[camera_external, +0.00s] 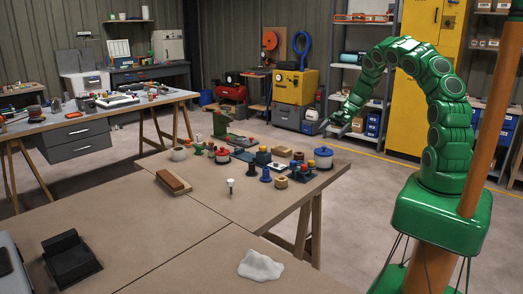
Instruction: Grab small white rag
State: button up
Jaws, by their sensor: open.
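A small white rag (261,266) lies crumpled on the brown table in the front middle of the external view, close to the table's near edge. My green arm rises at the right and arches over to the left. My gripper (325,126) hangs at its end, up and to the right of the rag, near the far right corner of the table. It is open and well apart from the rag. It looks small in this view, and no held object shows.
Several small pots, spools and blocks (324,158) crowd the far right part of the table (170,245). A brown block (174,181) lies left of them, and a black object (70,257) sits at the front left. The tabletop around the rag is clear.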

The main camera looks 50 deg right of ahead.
jog(key=w+a+r+n+g, duration=0.2)
jog(key=a, duration=4.1)
jog(key=s+a+f+g, duration=0.2)
jog(key=s+a, duration=2)
jog(key=a, duration=0.4)
send_near(256, 262)
jog(key=shift+s+a+f+n, duration=0.1)
jog(key=shift+s+a+n, duration=0.15)
jog(key=shift+a, duration=0.25)
jog(key=shift+s+a+f+n, duration=0.15)
jog(key=shift+s+a, duration=0.1)
jog(key=shift+a, duration=0.3)
jog(key=shift+f, duration=0.4)
jog(key=shift+s+a+f, duration=0.1)
jog(key=shift+a, duration=0.2)
jog(key=shift+w+x, duration=0.1)
jog(key=shift+x, duration=1.7)
jog(key=shift+w+x, duration=0.15)
jog(key=shift+x, duration=1.65)
jog(key=shift+c, duration=0.5)
